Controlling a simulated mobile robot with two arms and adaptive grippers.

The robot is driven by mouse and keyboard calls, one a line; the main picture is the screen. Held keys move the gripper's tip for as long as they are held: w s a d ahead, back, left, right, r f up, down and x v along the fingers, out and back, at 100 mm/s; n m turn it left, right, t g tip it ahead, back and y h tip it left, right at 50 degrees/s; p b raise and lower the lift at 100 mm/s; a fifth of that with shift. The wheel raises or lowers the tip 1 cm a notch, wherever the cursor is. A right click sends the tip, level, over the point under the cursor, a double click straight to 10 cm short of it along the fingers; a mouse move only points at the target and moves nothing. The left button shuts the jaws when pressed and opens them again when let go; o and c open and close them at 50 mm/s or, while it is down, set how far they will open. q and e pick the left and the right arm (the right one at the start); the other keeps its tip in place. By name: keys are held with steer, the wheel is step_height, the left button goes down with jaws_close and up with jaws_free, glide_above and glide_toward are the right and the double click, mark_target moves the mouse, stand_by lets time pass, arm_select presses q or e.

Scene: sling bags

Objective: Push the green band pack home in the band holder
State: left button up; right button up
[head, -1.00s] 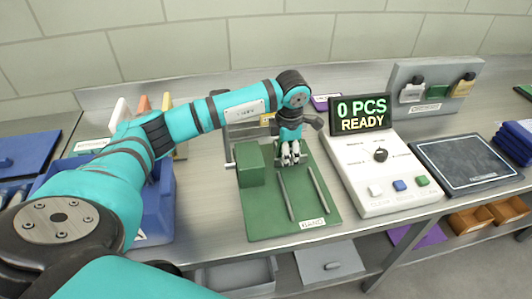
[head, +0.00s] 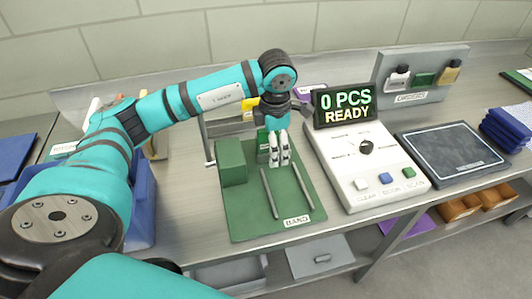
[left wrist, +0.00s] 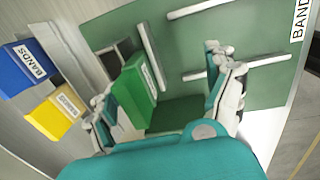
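The band holder is a green board (head: 288,208) marked BANDS, with thin rails and a raised green block (head: 232,162). The green band pack (left wrist: 135,90) stands upright with a white label in the left wrist view. In the head view its narrow dark green side (head: 263,147) shows between the block and my left gripper (head: 280,148). The left gripper points down over the board. In the wrist view its fingers (left wrist: 165,98) are wide apart, with the pack nearer the left finger; I cannot tell whether they touch. My right gripper is out of view.
A counter box (head: 365,165) with a display reading 0 PCS READY stands right of the board. A dark pad (head: 450,152) lies beyond it. A blue bin (head: 143,205) is at left. Blue (left wrist: 22,68) and yellow (left wrist: 55,114) packs sit close by in the wrist view.

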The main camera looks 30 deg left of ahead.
arm_select(q)
steer(key=r, duration=0.2)
steer(key=a+r, duration=0.1)
steer(key=r, duration=0.1)
steer(key=shift+w+a+r, duration=0.1)
steer(key=shift+r, duration=0.25)
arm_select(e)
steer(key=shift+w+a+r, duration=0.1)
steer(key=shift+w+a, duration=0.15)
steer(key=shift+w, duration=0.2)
arm_select(q)
steer(key=shift+f, duration=0.15)
